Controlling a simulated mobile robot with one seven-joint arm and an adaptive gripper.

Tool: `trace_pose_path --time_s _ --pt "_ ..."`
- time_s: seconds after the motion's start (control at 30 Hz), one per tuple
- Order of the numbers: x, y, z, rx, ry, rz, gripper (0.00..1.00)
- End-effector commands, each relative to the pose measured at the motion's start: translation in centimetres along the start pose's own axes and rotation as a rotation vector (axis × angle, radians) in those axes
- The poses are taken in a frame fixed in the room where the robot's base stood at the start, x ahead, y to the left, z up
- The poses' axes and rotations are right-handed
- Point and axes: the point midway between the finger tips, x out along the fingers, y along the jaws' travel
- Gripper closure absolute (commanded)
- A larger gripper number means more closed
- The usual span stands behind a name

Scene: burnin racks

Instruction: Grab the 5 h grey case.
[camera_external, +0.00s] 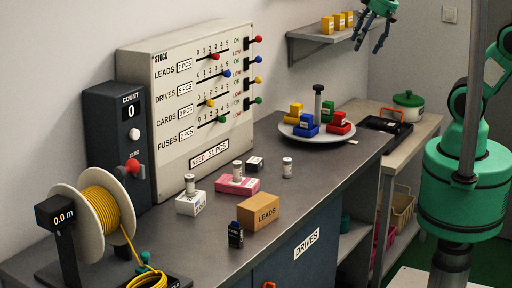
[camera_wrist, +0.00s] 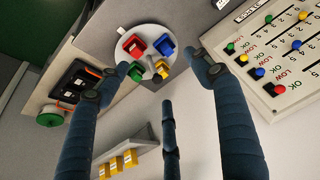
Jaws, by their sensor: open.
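I cannot pick out a grey case marked 5 h in either view; the small labels are too small to read. Coloured cases stand on a round white tray (camera_external: 301,138) at the far end of the bench: a yellow case (camera_external: 294,112), a blue case (camera_external: 306,126), a green case (camera_external: 327,117) and a red case (camera_external: 340,123). A grey post (camera_external: 318,102) rises among them. My gripper (camera_external: 380,43) is high at the top, near the wall shelf, apart from the tray. In the wrist view its fingers (camera_wrist: 167,85) are spread and empty, with the tray (camera_wrist: 128,40) beyond.
Yellow cases (camera_external: 338,21) stand on the wall shelf (camera_external: 322,42). A green-lidded pot (camera_external: 407,104) stands on the side table.

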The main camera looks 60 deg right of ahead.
Motion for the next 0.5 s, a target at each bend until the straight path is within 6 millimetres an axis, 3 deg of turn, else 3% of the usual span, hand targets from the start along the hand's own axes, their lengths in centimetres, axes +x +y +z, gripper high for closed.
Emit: trace_pose_path --time_s 0.2,0.5 --pt "4.3 -3.5 -4.5 -0.03 -0.058 -0.024 0.34" --pt "11.3 -9.3 -9.2 -0.067 -0.133 -0.045 0.34"
